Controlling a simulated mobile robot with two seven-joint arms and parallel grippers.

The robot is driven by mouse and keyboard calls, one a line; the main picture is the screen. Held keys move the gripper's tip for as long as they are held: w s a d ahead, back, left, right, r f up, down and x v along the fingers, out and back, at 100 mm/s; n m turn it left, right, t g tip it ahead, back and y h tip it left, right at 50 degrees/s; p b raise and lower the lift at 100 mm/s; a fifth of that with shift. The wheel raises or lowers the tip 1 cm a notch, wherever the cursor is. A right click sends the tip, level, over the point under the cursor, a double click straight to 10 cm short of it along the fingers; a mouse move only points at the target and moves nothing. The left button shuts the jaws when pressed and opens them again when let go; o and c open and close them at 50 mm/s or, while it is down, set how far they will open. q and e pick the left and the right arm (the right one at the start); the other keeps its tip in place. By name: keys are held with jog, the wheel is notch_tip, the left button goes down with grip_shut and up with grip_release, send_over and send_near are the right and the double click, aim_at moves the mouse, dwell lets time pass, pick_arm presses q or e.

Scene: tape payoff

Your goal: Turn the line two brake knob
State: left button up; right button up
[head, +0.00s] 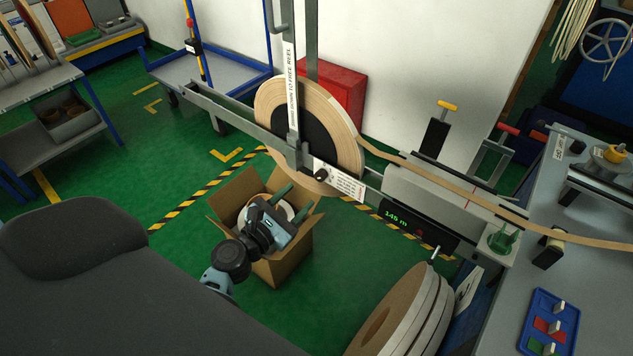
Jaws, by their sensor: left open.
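A small black knob (321,175) sits on the grey payoff frame (237,112), just below the hub of the tape reel (342,118) and beside a white label. I cannot read a line number there, so I cannot tell whether it is the line two brake knob. My left gripper (294,202) is open, its two fingers apart, over the cardboard box (284,267). It is below and left of the black knob, apart from it in the picture. My right gripper is not in view.
The box holds a pale roll. A counter reading 145 m (395,216) hangs under the rail, with several tape rolls (397,312) in front. A workbench (506,312) with a blue tray (550,321) is right. Green floor is clear left of the box.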

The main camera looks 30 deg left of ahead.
aim_at(318, 178)
pick_arm(q)
jog(key=shift+w+d, duration=0.15)
jog(key=shift+w, duration=1.15)
jog(key=shift+w+d, duration=0.2)
jog(key=shift+w, duration=1.1)
jog(key=shift+w+d, duration=0.15)
jog(key=shift+w, duration=1.15)
jog(key=c, duration=1)
